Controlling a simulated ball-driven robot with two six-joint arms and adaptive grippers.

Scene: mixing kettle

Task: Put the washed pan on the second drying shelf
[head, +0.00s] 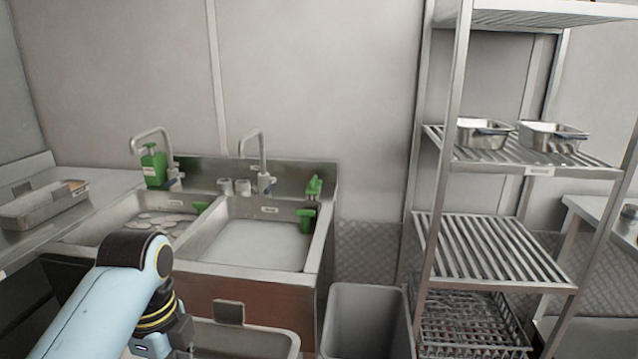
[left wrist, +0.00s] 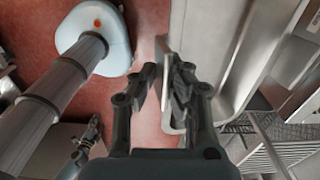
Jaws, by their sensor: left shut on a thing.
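The metal pan (head: 262,340) is low at the bottom edge of the head view, in front of the sinks, with a dark tab standing up at its rim. My left gripper (left wrist: 165,72) is shut on the pan; its fingers close around a thin pale edge in the left wrist view. The wrist of my left arm hides the pan's left part in the head view. The drying rack stands at the right. Its slatted upper shelf (head: 470,158) carries two small metal pans (head: 483,133). The slatted shelf below it (head: 490,250) is empty. My right gripper seems to show, small and unclear, in the left wrist view (left wrist: 88,138).
A double sink (head: 262,240) stands behind my left arm, plates in its left basin. A grey bin (head: 368,310) stands between sink and rack. A wire crate (head: 470,320) fills the rack's low level. Rack posts (head: 445,130) edge the shelves. A tray (head: 40,208) lies on the left counter.

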